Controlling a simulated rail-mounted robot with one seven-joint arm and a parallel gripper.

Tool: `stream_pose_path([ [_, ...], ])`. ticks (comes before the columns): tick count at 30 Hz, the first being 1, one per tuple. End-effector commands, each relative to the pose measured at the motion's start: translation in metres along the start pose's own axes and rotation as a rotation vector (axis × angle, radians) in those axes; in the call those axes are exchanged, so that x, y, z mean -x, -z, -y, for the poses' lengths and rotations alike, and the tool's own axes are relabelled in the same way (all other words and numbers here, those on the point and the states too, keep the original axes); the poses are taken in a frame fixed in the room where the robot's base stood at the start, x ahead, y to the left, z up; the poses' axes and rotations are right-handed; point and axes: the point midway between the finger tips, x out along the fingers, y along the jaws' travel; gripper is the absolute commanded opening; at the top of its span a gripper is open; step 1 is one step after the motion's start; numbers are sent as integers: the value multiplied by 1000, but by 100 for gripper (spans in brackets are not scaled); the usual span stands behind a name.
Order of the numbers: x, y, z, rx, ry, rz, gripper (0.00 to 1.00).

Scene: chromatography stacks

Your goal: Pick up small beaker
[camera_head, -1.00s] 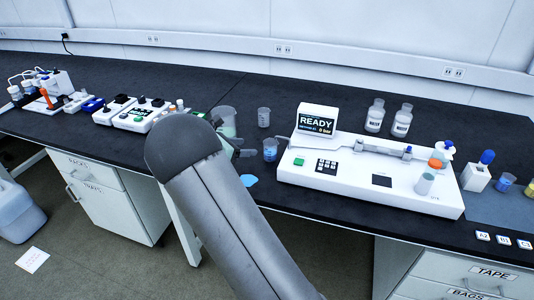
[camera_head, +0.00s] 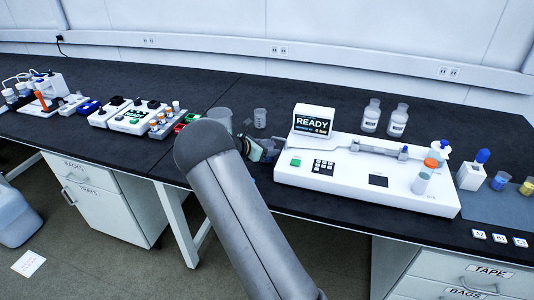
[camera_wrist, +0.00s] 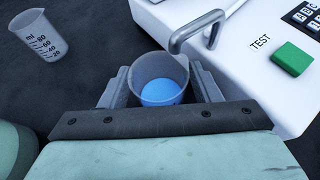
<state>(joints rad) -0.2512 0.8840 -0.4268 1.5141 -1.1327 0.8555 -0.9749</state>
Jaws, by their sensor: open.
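A small clear beaker with blue liquid (camera_wrist: 160,84) stands upright on the black bench, just left of the white instrument. In the wrist view it sits between the two jaws of my gripper (camera_wrist: 160,90). The jaws are open on either side of it; whether either one touches it I cannot tell. In the head view my gripper (camera_head: 262,150) reaches down beside the instrument, and my arm and gripper hide most of this beaker. A second, empty graduated beaker (camera_wrist: 39,38) stands apart at the upper left of the wrist view, and behind my gripper in the head view (camera_head: 260,118).
The white instrument (camera_head: 345,178) with a READY screen (camera_head: 313,122) is close on the right; its metal tube (camera_wrist: 196,31) arches near the beaker. A larger beaker (camera_head: 220,117) stands behind my arm. Two bottles (camera_head: 397,122) stand farther back. Small devices and racks (camera_head: 130,115) fill the left.

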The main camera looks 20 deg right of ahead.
Motion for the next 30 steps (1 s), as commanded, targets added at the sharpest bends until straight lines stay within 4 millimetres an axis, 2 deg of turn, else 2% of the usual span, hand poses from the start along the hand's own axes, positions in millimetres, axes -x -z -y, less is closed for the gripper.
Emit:
stream_pose_path([
  [5, 0, 0, 0, -1, -1, 0, 57],
  [9, 0, 0, 0, -1, -1, -1, 22],
  [20, 1, -1, 0, -1, -1, -1, 22],
  [26, 3, -8, 0, -1, 0, -1, 22],
  [30, 8, -3, 3, -1, 3, -1, 22],
])
